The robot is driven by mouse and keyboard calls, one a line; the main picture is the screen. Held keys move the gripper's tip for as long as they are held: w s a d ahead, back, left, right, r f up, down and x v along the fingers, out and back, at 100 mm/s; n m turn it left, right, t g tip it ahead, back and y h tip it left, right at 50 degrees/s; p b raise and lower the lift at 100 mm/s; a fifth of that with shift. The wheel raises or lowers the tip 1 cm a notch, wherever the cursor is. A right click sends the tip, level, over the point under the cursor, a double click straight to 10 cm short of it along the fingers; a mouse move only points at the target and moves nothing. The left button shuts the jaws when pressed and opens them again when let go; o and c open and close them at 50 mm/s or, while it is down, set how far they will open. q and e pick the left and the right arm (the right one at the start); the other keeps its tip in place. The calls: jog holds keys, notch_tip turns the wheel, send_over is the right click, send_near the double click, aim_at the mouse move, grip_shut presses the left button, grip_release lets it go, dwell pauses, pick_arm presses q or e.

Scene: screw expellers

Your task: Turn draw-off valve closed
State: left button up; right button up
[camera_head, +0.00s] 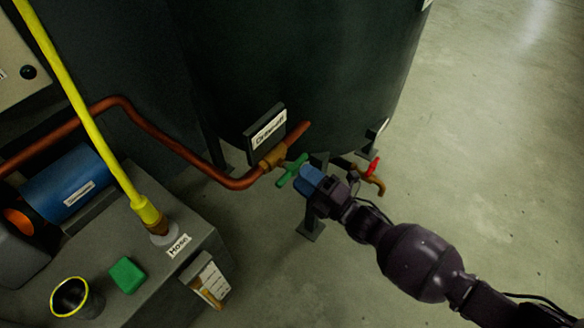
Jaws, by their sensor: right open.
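The draw-off valve has a green handle (292,171) on a brass body (273,158) in the copper pipe at the foot of the dark tank. A sign (267,132) stands just above it; its lettering is too small to read surely. My right gripper (306,180) comes in from the lower right, with its blue fingers at the right side of the green handle. The gripper is open. I cannot tell whether a finger touches the handle. My left gripper is not in view.
A red-handled tap (374,167) sits right of my gripper, near a tank leg. The dark tank (300,70) fills the top. At left are a grey bench (190,240), a yellow hose (90,120), a green block (127,275) and a cup (75,297). Open floor lies right.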

aim_at(292, 167)
jog(key=shift+x, duration=1.95)
grip_shut()
